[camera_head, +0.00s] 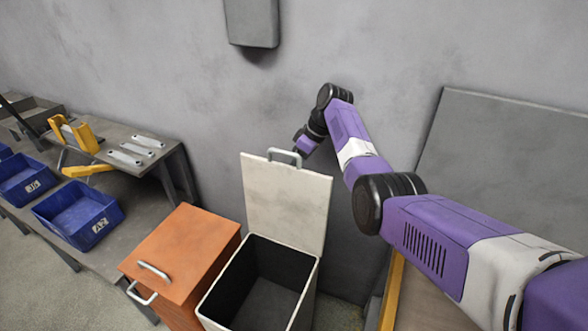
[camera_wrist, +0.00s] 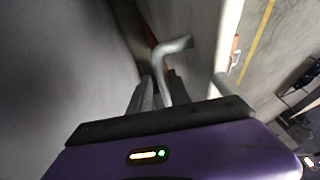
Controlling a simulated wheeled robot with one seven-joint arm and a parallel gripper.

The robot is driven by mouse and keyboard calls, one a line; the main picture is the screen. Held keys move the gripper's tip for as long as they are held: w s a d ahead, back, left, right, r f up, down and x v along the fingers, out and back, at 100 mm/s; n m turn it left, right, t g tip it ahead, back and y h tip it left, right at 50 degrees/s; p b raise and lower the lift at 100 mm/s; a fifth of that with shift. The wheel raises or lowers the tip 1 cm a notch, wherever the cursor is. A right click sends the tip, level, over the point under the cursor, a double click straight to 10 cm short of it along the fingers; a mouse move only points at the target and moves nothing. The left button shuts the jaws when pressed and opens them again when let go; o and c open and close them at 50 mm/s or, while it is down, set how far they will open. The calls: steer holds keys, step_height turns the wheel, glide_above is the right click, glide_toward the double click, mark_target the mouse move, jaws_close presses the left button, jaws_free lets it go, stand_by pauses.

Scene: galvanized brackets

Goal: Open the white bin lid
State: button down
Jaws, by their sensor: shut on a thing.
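The white bin (camera_head: 307,300) stands on the floor with its lid (camera_head: 287,205) raised upright, hinged at the back edge. The dark inside of the bin shows and looks empty. A grey handle (camera_head: 285,155) sits at the lid's top edge; it also shows in the wrist view (camera_wrist: 172,46). My gripper (camera_wrist: 162,82) is shut on this handle. In the head view my arm reaches in from the right, and the fingertips are hidden around the handle and the lid's top edge.
An orange bin (camera_head: 185,250) with a closed lid stands against the left of the white bin. A workbench (camera_head: 110,240) with blue boxes (camera_head: 78,212) and metal brackets (camera_head: 135,150) is farther left. The grey wall (camera_head: 190,70) is close behind, with a grey box (camera_head: 252,22) on it.

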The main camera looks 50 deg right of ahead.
steer(key=c, duration=1.5)
jaws_free()
steer(key=shift+d+f, duration=0.2)
steer(key=shift+f, duration=0.3)
steer(key=shift+o, duration=0.2)
steer(key=shift+r, duration=0.3)
steer(key=v, duration=0.7)
steer(key=shift+s+r, duration=0.2)
steer(key=shift+d+b, duration=0.15)
steer(key=shift+b, duration=0.15)
